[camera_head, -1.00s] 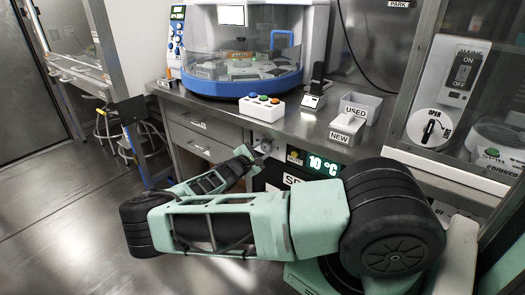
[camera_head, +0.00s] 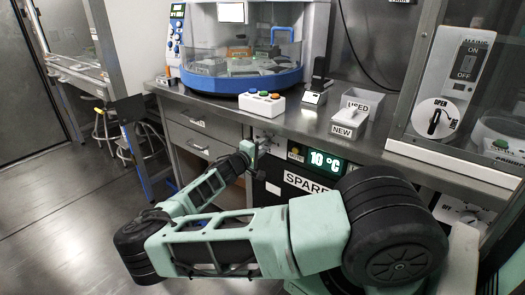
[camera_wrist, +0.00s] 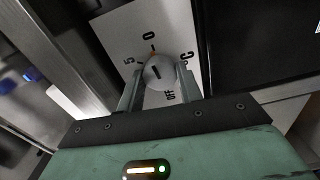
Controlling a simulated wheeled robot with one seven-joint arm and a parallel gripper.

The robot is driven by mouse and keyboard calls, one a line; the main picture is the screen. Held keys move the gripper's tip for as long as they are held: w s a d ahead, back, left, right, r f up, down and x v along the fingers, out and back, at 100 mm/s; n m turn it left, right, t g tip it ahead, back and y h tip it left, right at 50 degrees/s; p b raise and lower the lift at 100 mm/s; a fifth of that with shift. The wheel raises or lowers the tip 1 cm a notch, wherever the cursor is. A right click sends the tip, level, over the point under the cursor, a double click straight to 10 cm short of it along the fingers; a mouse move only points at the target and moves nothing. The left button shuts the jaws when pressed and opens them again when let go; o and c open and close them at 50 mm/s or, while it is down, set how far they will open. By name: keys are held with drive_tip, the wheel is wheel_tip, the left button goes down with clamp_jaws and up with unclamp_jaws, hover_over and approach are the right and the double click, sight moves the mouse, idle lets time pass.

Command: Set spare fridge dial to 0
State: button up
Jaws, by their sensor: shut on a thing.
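The spare fridge dial (camera_wrist: 159,73) is a pale round knob on a white plate (camera_wrist: 122,32) marked 5, 0, °C and OFF. My gripper (camera_wrist: 158,79) is shut on the dial, one finger on each side. A dark line on the knob slants towards the upper left, and a small orange mark shows near the 0. In the head view my gripper (camera_head: 257,153) is at the fridge front under the bench, and the dial is hard to make out there. The fridge display (camera_head: 326,162) reads 10 °C, above the SPARE label (camera_head: 305,186).
The steel bench (camera_head: 300,128) runs above the fridge. It carries a button box (camera_head: 262,104), a USED/NEW bin (camera_head: 350,122) and a blue-based machine (camera_head: 243,82). Drawers (camera_head: 198,146) are to the left. The floor at left is open.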

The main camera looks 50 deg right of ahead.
drive_tip(key=shift+f+m+b, duration=0.1)
drive_tip(key=shift+m+b, duration=0.2)
drive_tip(key=shift+m, duration=0.3)
drive_tip(key=o, duration=1)
drive_tip(key=a, duration=0.5)
drive_tip(key=s+a, duration=0.1)
drive_tip(key=a, duration=1.1)
drive_tip(key=shift+s+a, duration=0.2)
